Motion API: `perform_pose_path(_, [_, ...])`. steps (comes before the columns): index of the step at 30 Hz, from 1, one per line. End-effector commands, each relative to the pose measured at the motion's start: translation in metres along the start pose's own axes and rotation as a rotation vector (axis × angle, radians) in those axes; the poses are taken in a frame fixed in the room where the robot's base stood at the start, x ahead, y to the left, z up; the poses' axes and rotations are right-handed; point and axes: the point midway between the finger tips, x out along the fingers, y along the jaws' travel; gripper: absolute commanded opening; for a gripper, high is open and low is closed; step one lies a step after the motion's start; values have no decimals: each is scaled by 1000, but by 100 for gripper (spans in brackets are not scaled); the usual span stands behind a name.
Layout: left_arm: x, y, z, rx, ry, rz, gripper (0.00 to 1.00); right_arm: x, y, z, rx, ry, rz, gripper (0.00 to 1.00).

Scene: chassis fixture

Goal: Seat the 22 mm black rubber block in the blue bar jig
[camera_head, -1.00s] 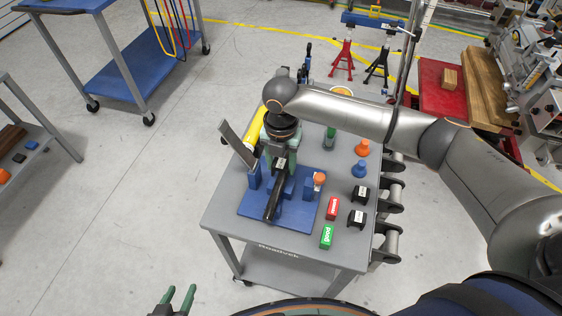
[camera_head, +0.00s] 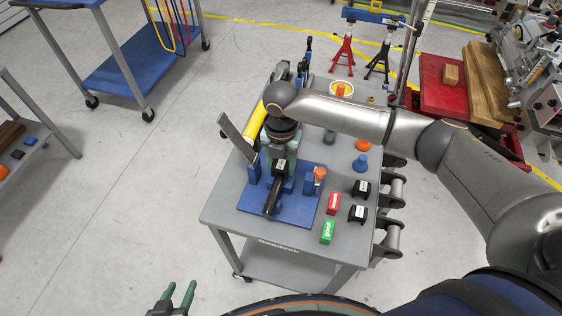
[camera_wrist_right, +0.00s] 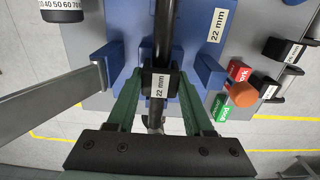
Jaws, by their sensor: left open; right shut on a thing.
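The black rubber block (camera_wrist_right: 160,84), labelled 22 mm, is between the two green fingers of my right gripper (camera_wrist_right: 160,100), which is shut on it. In the head view the block (camera_head: 281,166) is at the black bar (camera_head: 271,202) of the blue bar jig (camera_head: 246,206), between its upright posts. The bar (camera_wrist_right: 164,30) runs up from the block in the wrist view. How deep the block sits is hidden by the fingers. The jig (camera_wrist_right: 190,12) carries a 22 mm label. My left gripper (camera_head: 180,292) is open and empty, off the table's near left.
Right of the jig stand a red block (camera_head: 333,204), a green block (camera_head: 327,232), two black blocks (camera_head: 361,190) (camera_head: 357,214) and a blue cone (camera_head: 361,164). An orange knob (camera_head: 319,174) is at the jig's right side. A slanted grey plate (camera_head: 237,136) rises at its left.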

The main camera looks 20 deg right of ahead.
Motion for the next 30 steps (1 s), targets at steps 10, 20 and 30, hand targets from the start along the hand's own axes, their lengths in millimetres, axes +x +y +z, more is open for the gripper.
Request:
perform_pose_path(10, [4,0,4,0,0,0,50,12,0,0,0,0,-1,0])
perform_pose_path(20, [6,0,6,0,0,0,50,19,0,0,0,0,0,0])
perform_pose_path(30, [6,0,6,0,0,0,50,19,0,0,0,0,0,0])
